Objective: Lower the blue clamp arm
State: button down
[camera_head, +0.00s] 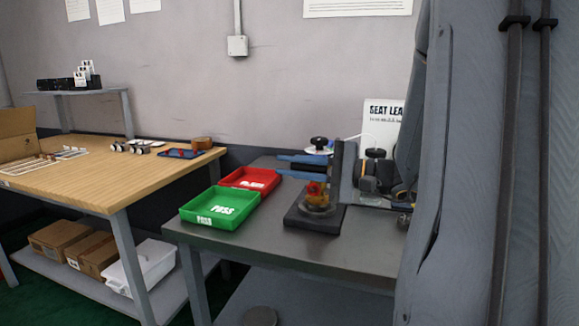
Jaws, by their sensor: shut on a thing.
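The clamp fixture stands on the dark bench, with a black base (300,218) and a dark upright post (337,178). Two blue bars reach left from near the post, one above the other: an upper bar (303,160) and a lower bar (295,175). I cannot tell which is the clamp arm. Both look roughly level. A small brass and red part (316,191) sits on the base below them. A black knob (319,142) shows above the upper bar. I cannot make out my gripper; my own grey structure covers the right side.
A green PASS tray (215,222) and a red tray (262,176) lie left of the fixture. Black and yellow equipment (374,170) and a SEAT LEAK sign (382,112) stand at its right. The bench front (250,247) is clear. A wooden table (95,180) is further left.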

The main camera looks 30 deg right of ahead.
aim_at(325, 171)
jog(key=shift+d+f, duration=0.1)
jog(key=shift+f, duration=0.25)
jog(key=c, duration=1.7)
grip_release()
jog(key=shift+d, duration=0.1)
jog(key=shift+c, duration=0.2)
jog(key=shift+r, duration=0.1)
jog(key=v, duration=0.7)
jog(key=shift+s+d, duration=0.2)
jog(key=shift+s, duration=0.1)
